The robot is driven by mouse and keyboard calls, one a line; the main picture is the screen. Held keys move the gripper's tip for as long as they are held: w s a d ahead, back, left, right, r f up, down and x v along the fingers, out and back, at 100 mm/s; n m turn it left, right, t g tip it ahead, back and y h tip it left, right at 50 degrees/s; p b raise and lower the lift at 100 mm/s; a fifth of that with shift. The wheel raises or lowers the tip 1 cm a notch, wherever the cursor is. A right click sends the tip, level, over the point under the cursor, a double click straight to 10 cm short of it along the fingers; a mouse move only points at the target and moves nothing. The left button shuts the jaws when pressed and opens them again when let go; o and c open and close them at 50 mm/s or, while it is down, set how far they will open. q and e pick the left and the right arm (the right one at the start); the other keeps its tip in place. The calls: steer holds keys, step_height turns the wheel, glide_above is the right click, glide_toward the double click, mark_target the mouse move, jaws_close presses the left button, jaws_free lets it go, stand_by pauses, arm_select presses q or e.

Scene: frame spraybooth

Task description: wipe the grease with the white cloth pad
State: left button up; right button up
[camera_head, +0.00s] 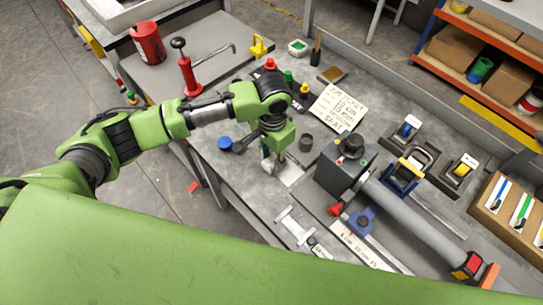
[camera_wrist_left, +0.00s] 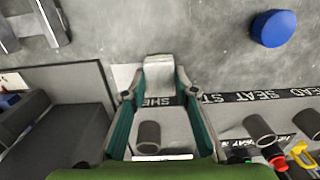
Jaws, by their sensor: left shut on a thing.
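My left gripper (camera_head: 271,168) is low over the grey workbench (camera_head: 237,178), near its front edge in the head view. In the left wrist view the two green-lined fingers (camera_wrist_left: 158,92) are closed on the white cloth pad (camera_wrist_left: 159,72), a pale block that sticks out past the fingertips. In the head view the pad is largely hidden by the gripper. I cannot tell whether the pad touches the bench top. I cannot make out a clear grease patch; faint dark smudges show on the bench top. My right gripper is not in view.
A blue round cap (camera_head: 225,143) lies left of the gripper. A dark cup (camera_head: 305,143) stands to its right, beside a grey vise-like block (camera_head: 343,172) with a long tube. A white metal part (camera_head: 295,226) lies in front. A handwritten card (camera_head: 338,107) lies behind.

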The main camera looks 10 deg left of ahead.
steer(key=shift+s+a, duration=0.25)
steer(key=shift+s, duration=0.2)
arm_select(q)
steer(key=shift+f, duration=0.65)
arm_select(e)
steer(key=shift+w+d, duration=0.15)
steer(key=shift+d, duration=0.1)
arm_select(q)
steer(key=shift+s+d, duration=0.1)
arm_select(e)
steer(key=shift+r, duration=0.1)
